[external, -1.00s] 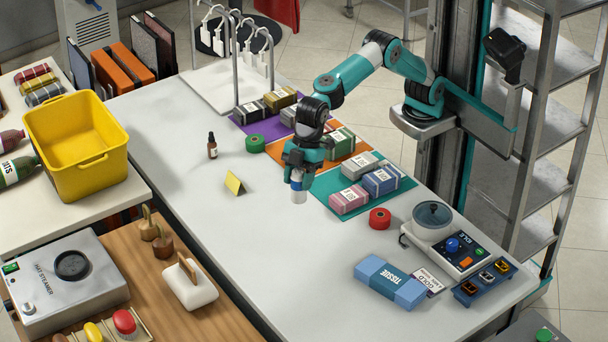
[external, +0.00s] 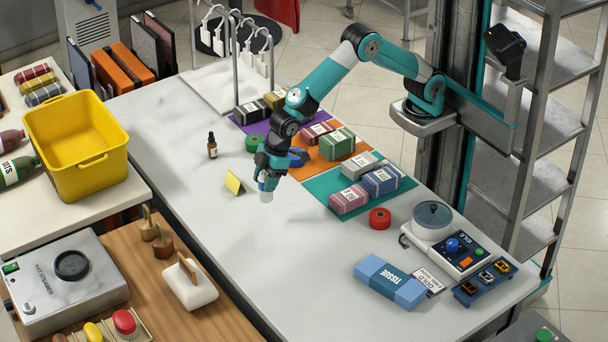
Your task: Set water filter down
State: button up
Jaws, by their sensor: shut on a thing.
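The water filter (external: 266,195), a small white cylinder with a blue band, is held upright below my gripper (external: 267,181). My gripper points down and is shut on its upper part, which the fingers partly hide. It is over the middle of the white table (external: 330,265), just right of the yellow folded card (external: 234,183). I cannot tell whether the filter's bottom touches the table.
Purple, orange and teal mats (external: 320,185) with labelled bundles lie behind and to the right. A green tape roll (external: 255,143) and a brown dropper bottle (external: 212,146) stand behind left. A red roll (external: 380,218), scale (external: 445,247) and tissue pack (external: 390,282) are right.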

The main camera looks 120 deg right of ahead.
aim_at(266, 201)
notch_tip(266, 201, down, 8)
jog(key=shift+r+p, duration=0.2)
jog(key=shift+p, duration=0.1)
jog(key=shift+f, duration=0.15)
jog(key=o, duration=1)
jog(key=shift+c, duration=0.2)
